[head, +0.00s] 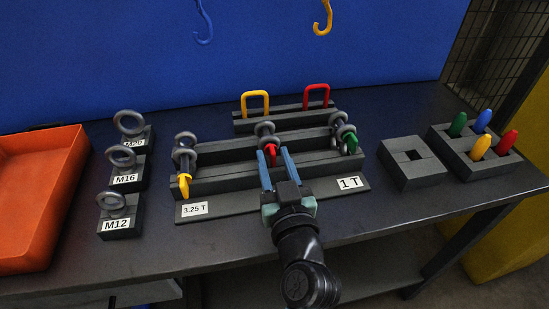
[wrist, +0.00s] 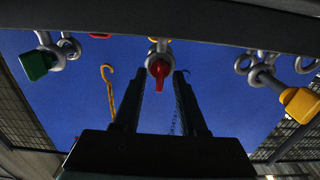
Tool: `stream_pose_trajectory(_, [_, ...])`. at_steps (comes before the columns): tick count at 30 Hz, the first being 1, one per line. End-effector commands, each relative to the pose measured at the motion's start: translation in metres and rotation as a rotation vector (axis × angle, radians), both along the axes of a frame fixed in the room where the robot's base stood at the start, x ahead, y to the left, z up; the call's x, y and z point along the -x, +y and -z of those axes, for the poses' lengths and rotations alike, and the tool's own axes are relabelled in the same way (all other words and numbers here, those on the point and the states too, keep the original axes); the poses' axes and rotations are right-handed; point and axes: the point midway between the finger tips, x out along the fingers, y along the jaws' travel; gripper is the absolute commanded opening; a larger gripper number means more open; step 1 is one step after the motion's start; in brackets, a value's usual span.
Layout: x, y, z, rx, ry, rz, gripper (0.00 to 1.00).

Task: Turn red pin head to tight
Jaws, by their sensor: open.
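The red pin head (head: 272,152) is on the middle shackle (head: 265,132) of the grey fixture. In the wrist view the red pin head (wrist: 158,70) hangs between my fingers, near their tips, with its flat tab pointing down. My gripper (head: 275,152) is open, one blue finger on each side of the red head. The wrist view shows the gripper (wrist: 154,78) with a gap on both sides of the head. I cannot tell how deep the head sits between the fingers.
A yellow pin head (head: 184,185) is left on the fixture and a green one (head: 351,144) right. Lifting eyes labelled M12 (head: 119,224), M16 and M20 stand left, beside an orange tray (head: 77,180). A grey block (head: 412,172) and a holder with coloured pegs (head: 480,146) are right.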

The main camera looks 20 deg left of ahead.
Motion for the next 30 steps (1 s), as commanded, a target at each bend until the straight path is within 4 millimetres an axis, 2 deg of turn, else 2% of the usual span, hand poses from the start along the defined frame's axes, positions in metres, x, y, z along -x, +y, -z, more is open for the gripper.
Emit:
stream_pose_trajectory(3, [0.0001,0.0,0.0,0.0,0.0,0.0,0.41])
stream_pose_trajectory(4, [0.0001,0.0,0.0,0.0,0.0,0.0,0.38])
stream_pose_trajectory(10, [0.0002,-0.0002,0.0,0.0,0.0,0.0,0.02])
stream_pose_trajectory(11, [0.0002,-0.0002,0.0,0.0,0.0,0.0,0.0])
stream_pose_trajectory(23, [0.0003,-0.0003,0.0,-0.007,0.005,0.0,0.0])
stream_pose_trajectory(30, [0.0001,-0.0007,-0.0002,-0.074,0.05,0.0,0.0])
